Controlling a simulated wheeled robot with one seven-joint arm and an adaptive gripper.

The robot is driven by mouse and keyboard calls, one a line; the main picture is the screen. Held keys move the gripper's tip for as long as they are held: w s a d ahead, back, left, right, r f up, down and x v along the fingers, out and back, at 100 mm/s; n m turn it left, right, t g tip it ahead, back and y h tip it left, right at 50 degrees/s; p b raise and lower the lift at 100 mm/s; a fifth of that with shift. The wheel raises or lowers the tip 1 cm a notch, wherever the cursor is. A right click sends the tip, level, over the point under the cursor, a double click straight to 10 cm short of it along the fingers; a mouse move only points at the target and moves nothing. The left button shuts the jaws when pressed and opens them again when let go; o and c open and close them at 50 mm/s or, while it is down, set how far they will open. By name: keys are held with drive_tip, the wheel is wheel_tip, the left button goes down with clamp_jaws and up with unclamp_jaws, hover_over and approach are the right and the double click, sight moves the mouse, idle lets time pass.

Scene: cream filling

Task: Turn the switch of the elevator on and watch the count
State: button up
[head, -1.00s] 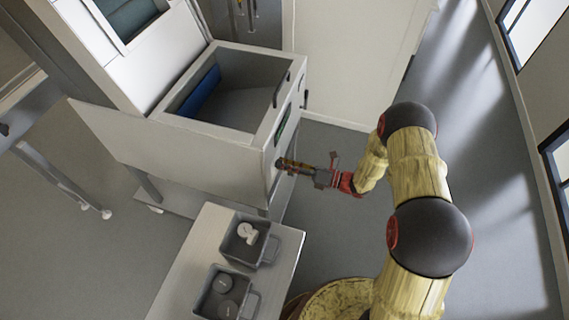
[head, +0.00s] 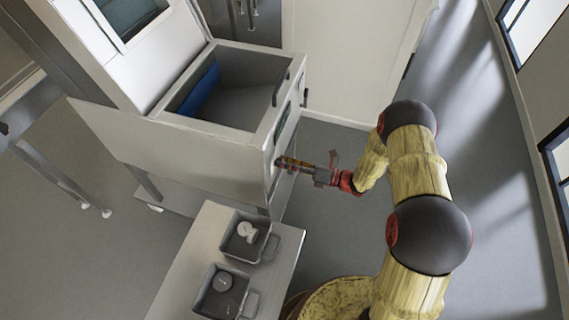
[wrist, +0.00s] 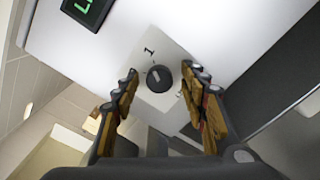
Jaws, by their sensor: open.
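A round black switch knob (wrist: 159,78) sits on a light grey plate (wrist: 178,58) marked "1" on the machine's white side panel. In the wrist view the knob lies between the fingertips of my gripper (wrist: 159,84), which are spread apart with a gap on each side. A dark display (wrist: 88,9) with green characters is cut off at the top edge of that view, so its reading is unclear. In the head view my gripper (head: 283,162) points left at the machine's side panel; the knob is hidden there.
The white machine (head: 130,150) has an open bin (head: 235,105) on top. In front stands a table (head: 205,240) with two grey containers, one (head: 262,245) holding white pieces and one (head: 240,300) holding dark round pieces. Floor is clear to the right.

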drive_tip(key=v, duration=1.2)
idle(0.3)
